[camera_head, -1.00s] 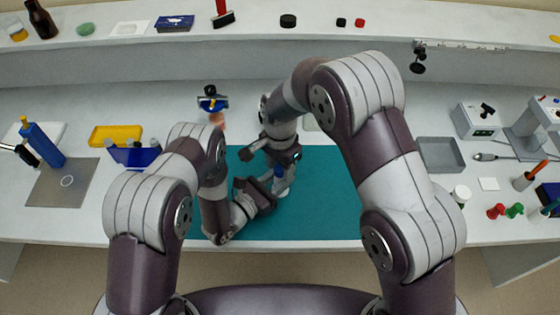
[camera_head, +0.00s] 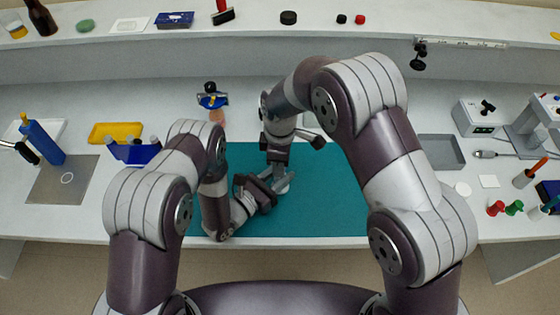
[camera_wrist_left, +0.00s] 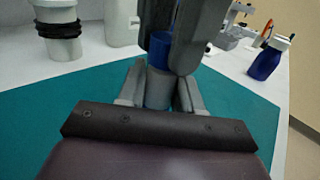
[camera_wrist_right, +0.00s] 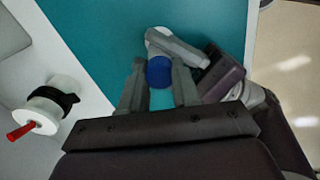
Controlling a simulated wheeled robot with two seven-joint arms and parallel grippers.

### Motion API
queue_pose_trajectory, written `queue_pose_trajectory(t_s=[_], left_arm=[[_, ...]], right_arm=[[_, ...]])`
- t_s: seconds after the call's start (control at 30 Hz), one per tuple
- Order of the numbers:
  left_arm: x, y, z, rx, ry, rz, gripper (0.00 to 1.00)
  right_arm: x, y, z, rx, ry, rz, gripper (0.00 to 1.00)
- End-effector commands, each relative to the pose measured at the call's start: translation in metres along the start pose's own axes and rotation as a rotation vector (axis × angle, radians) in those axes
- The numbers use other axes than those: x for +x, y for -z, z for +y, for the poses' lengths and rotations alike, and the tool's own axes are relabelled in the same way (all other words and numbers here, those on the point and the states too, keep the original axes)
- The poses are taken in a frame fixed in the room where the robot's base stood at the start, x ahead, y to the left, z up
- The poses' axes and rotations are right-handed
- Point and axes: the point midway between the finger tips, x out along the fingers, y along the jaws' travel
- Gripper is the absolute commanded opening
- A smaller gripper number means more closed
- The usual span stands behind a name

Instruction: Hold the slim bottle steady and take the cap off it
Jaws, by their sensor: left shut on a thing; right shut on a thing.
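The slim bottle, a grey cylinder (camera_wrist_left: 158,88), stands upright between the fingers of my left gripper (camera_wrist_left: 160,95), which is shut on its body. The blue cap (camera_wrist_left: 159,50) sits directly above the bottle and looks in contact with it; I cannot tell how loose it is. My right gripper (camera_wrist_right: 158,80) is shut on the blue cap (camera_wrist_right: 159,70) from above. In the head view, both grippers meet over the teal mat (camera_head: 330,205). There the cap is hidden by my right gripper, and only a pale bit of the bottle shows.
A blue holder (camera_head: 134,153) and a yellow tray (camera_head: 115,133) lie left of the mat. A grey tray (camera_head: 441,152) and red and green pieces (camera_head: 505,208) lie to the right. A white jar with a black band (camera_wrist_left: 60,30) stands behind the mat. The mat's right part is clear.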

Motion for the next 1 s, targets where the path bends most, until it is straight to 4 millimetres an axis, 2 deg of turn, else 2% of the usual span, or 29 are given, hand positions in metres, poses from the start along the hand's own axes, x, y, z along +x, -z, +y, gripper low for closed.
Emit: queue_pose_trajectory(t_s=[0.1,0.2,0.3,0.4,0.5,1.0], left_arm=[[-0.0001,0.0000,-0.0003,0.000,0.001,0.000,0.00],[-0.0001,0.0001,-0.0003,0.000,0.001,0.000,0.00],[-0.0001,0.0001,-0.0003,0.000,0.001,0.000,0.00],[-0.0001,0.0001,-0.0003,0.000,0.001,0.000,0.00],[-0.0002,0.0001,-0.0003,0.000,0.001,0.000,0.00],[-0.0001,0.0001,-0.0001,0.000,0.000,0.000,0.00]], right_arm=[[-0.0005,0.0001,0.0002,-0.482,-0.001,0.000,0.00],[-0.0012,0.0002,0.0005,-0.884,-0.002,-0.001,0.00],[-0.0014,0.0001,0.0005,-1.211,-0.002,-0.002,0.00],[-0.0013,0.0000,0.0003,-1.427,0.000,-0.002,0.00],[-0.0014,-0.0001,0.0003,-1.526,0.000,-0.002,0.00],[-0.0013,-0.0001,0.0003,-1.522,0.000,-0.002,0.00]])
